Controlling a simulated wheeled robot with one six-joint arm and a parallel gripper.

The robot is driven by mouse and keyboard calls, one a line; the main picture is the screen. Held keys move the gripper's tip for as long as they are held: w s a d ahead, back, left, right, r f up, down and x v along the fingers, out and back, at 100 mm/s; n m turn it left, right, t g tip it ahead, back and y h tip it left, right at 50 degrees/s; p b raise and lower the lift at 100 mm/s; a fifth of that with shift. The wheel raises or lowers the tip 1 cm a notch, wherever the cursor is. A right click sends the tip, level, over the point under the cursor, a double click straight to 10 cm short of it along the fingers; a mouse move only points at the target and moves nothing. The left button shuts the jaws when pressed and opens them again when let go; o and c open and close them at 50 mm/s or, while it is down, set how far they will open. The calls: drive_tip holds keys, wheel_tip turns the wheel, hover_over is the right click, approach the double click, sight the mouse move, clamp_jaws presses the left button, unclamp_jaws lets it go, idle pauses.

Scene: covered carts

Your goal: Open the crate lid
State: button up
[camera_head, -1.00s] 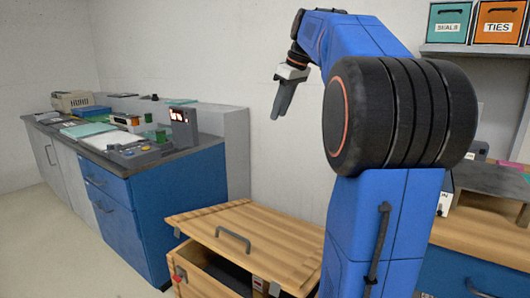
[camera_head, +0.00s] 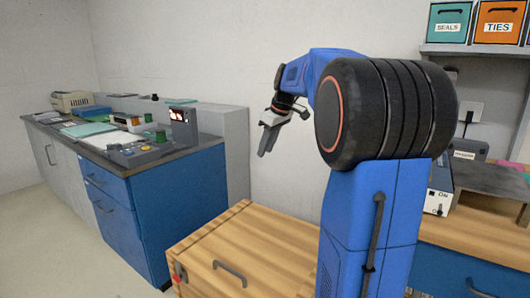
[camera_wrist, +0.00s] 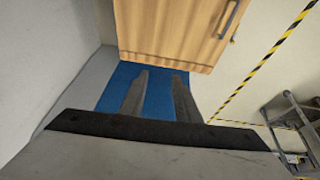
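The wooden crate (camera_head: 178,288) stands at the bottom centre of the head view, its lower part cut off by the frame. Its light wood lid (camera_head: 260,240) lies down flat on it, with no opening visible. A dark bar handle (camera_head: 230,272) is on the lid. The lid also shows at the top of the wrist view (camera_wrist: 165,30), with the handle (camera_wrist: 228,20) near its right side. My gripper (camera_head: 264,152) is in the air above the crate, apart from lid and handle. Its two fingers (camera_wrist: 158,80) are spread with nothing between them.
A blue cabinet (camera_head: 175,215) with a dark, cluttered worktop stands close to the crate's left. A wooden bench (camera_head: 475,238) with devices is on the right, below a shelf with bins (camera_head: 495,25). Yellow-black floor tape (camera_wrist: 265,62) and a grey cart (camera_wrist: 292,115) show in the wrist view.

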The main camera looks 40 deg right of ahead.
drive_tip(key=shift+x, duration=1)
clamp_jaws()
idle(0.7)
unclamp_jaws()
drive_tip(key=v, duration=1.7)
drive_tip(key=shift+r, duration=0.2)
